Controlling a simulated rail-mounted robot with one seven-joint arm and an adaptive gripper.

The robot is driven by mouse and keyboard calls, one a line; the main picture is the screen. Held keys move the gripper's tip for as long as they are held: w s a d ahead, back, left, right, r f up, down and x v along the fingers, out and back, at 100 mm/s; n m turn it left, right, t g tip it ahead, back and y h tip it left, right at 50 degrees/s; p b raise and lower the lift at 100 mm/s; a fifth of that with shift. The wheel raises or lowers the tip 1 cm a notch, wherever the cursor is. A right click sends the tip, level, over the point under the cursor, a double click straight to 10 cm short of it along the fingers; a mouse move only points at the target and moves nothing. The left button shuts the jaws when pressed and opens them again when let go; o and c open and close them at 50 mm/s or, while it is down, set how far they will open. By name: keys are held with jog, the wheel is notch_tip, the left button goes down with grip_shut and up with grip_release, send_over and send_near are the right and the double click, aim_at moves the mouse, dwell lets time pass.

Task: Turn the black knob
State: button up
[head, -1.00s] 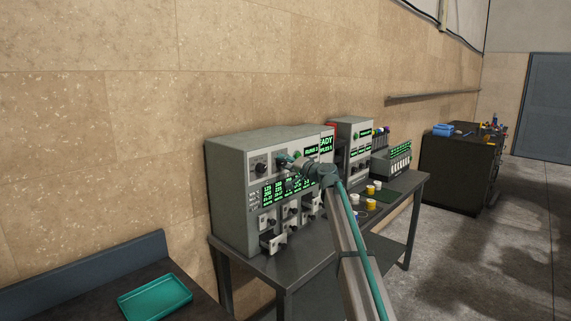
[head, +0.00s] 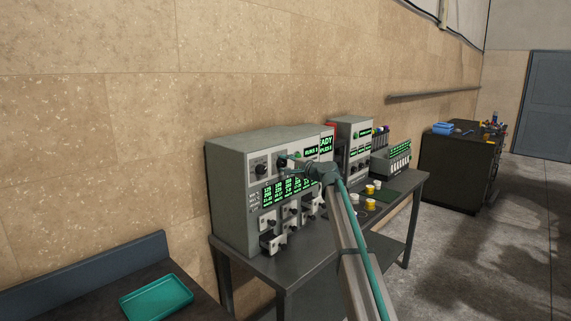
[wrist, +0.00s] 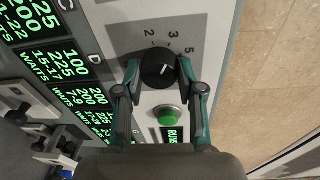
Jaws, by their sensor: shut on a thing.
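The black knob (wrist: 157,70) is round with a white pointer line, on a light panel with a dial scale marked 2, 3 and 5. My gripper (wrist: 158,72) has one finger on each side of the knob and is shut on it. In the head view my gripper (head: 284,162) is at the upper front of the grey press cabinet (head: 228,185). The knob it holds is mostly hidden there by the gripper.
A green button (wrist: 167,117) sits close to the knob, between my fingers. Green-lit displays (wrist: 85,75) lie to its left. Another dark knob (head: 261,168) is left of my gripper. Small cups (head: 371,189) stand on the bench; a teal tray (head: 156,298) lies at the lower left.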

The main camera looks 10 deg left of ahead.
dwell(0.5)
jog(key=o, duration=1.1)
jog(key=shift+o, duration=0.2)
jog(key=shift+d, duration=0.1)
jog(key=v, duration=1.2)
jog(key=shift+r, duration=0.1)
